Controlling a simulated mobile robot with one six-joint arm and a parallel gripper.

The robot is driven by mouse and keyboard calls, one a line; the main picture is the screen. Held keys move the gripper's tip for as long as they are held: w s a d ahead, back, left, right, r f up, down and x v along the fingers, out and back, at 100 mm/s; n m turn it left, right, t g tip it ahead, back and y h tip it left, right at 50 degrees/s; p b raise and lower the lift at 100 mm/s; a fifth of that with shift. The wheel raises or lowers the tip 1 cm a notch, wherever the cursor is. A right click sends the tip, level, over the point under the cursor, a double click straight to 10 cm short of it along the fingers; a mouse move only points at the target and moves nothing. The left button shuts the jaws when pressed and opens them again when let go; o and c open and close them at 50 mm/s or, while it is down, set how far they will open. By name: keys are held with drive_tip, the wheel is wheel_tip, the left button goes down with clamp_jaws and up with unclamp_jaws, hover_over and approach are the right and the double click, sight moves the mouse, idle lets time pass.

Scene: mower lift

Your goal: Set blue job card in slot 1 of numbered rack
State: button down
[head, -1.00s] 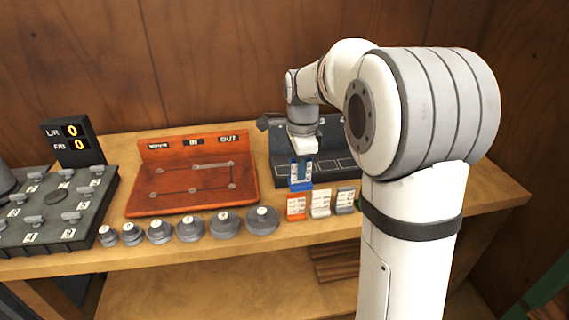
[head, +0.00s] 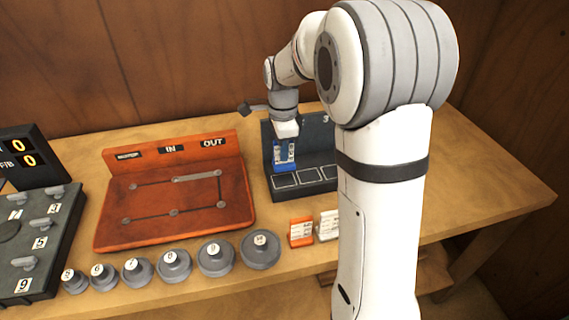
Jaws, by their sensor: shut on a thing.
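The blue job card (head: 284,155) is upright in my gripper (head: 285,138), which is shut on its upper part. The dark numbered rack (head: 266,160) stands at the back of the bench, with a row of pale-outlined slots on its base. The card is in front of the rack's back panel, above or at the leftmost outlined slot (head: 285,181). I cannot tell whether its lower edge touches the rack. My arm hides the right part of the rack and most of its numbers; a 3 shows at the top right.
A dark switch panel (head: 35,250) is at far left. The bench (head: 480,190) is clear on the right.

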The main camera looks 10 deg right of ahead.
sight(284, 164)
drive_tip(key=shift+f, duration=2.6)
drive_tip(key=c, duration=1.5)
unclamp_jaws()
drive_tip(key=shift+r, duration=0.1)
wheel_tip(284, 164, up, 12)
drive_tip(key=shift+f, duration=0.15)
drive_tip(key=s+f+n+t, duration=0.1)
drive_tip(key=s+n, duration=0.5)
drive_tip(key=s, duration=0.2)
drive_tip(key=s+f+n+t, duration=0.1)
drive_tip(key=s+n, duration=0.5)
drive_tip(key=s, duration=0.2)
drive_tip(key=s+f+n, duration=0.1)
drive_tip(key=s+n, duration=0.5)
drive_tip(key=s, duration=0.2)
drive_tip(key=shift+d+t, duration=0.25)
drive_tip(key=shift+t, duration=0.15)
